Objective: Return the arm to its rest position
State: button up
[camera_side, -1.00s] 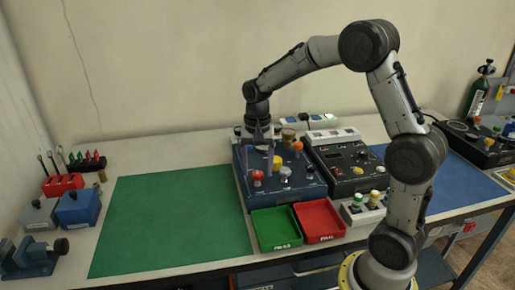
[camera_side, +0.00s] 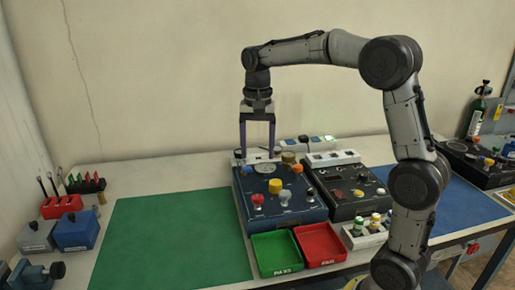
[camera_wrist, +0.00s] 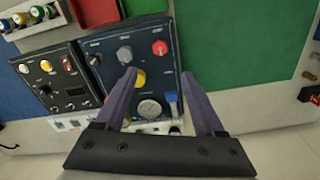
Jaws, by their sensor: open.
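My gripper (camera_side: 257,148) is raised above the back of the dark blue trainer panel (camera_side: 300,212), pointing down with its two purple fingers apart. It is open and holds nothing. In the wrist view my gripper (camera_wrist: 160,98) has its fingers spread over the panel (camera_wrist: 110,75), with a yellow knob (camera_wrist: 140,78) and a round gauge (camera_wrist: 150,109) showing between them. A red knob (camera_side: 257,199) and a yellow knob (camera_side: 275,186) stand on the panel in the side view. My arm is bent up and over from its base at the right.
A green tray (camera_side: 277,254) and a red tray (camera_side: 320,245) lie in front of the panel. A second dark panel (camera_side: 348,190) stands to its right. The green mat (camera_side: 170,235) is clear.

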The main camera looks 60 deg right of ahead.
jog(key=s+a+r+n+t, duration=0.3)
jog(key=s+a+r, duration=0.35)
jog(key=s, duration=0.35)
jog(key=s+a+f+n+t, duration=0.2)
jog(key=s+a+f+n, duration=0.1)
jog(key=s+f+n, duration=0.6)
jog(key=s, duration=0.2)
jog(key=shift+s+t, duration=0.3)
jog(key=shift+a, duration=0.1)
